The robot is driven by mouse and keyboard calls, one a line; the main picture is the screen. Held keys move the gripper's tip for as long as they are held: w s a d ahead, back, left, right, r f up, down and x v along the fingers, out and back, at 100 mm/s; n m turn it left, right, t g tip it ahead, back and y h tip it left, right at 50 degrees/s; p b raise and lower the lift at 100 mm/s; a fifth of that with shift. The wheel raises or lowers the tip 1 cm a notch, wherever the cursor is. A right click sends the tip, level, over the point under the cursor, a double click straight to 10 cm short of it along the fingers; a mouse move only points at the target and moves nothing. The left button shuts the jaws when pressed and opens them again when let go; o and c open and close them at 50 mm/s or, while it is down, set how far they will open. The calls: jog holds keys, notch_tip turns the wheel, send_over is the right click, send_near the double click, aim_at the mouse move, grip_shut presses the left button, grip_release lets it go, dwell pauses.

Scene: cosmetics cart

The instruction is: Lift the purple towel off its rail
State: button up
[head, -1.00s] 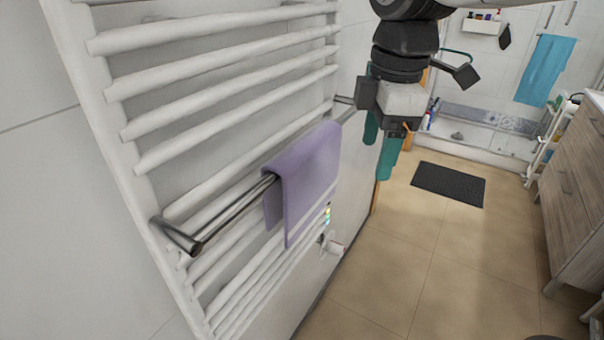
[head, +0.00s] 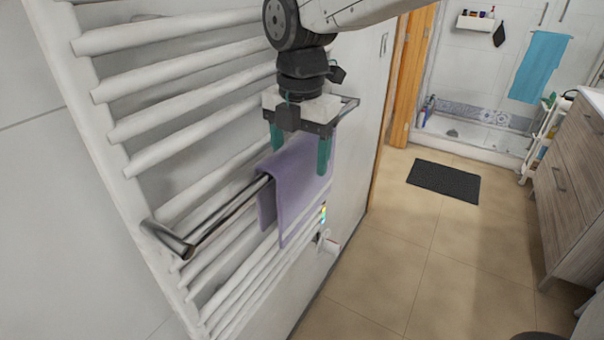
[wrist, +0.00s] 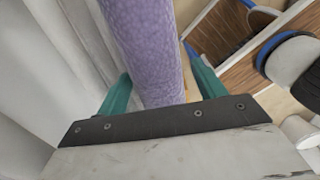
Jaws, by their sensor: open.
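The purple towel (head: 292,196) hangs folded over a chrome rail (head: 228,216) in front of a white towel radiator. My gripper (head: 299,162) is open, with its two green fingers pointing down at the towel's upper part. In the head view one finger overlaps the towel and the other is at its far left edge. In the wrist view the towel (wrist: 146,50) runs between the two fingers (wrist: 160,92), with a gap to the right finger. The left finger is close to the towel; I cannot tell if it touches. The towel's top fold is partly hidden by my gripper.
The white radiator (head: 170,111) with its bars stands right behind the rail. A white fitting (head: 331,245) sits low beside the radiator. A dark mat (head: 444,180) lies on the open tiled floor, and a wooden cabinet (head: 572,190) stands at the right.

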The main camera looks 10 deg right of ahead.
notch_tip(320, 180, down, 2)
jog(key=shift+f, duration=0.1)
jog(key=c, duration=1.2)
jog(key=shift+c, duration=0.2)
notch_tip(320, 180, up, 18)
jog(key=s+d, duration=1.1)
jog(key=d, duration=0.3)
jog(key=shift+d+r, duration=0.1)
jog(key=shift+r, duration=0.1)
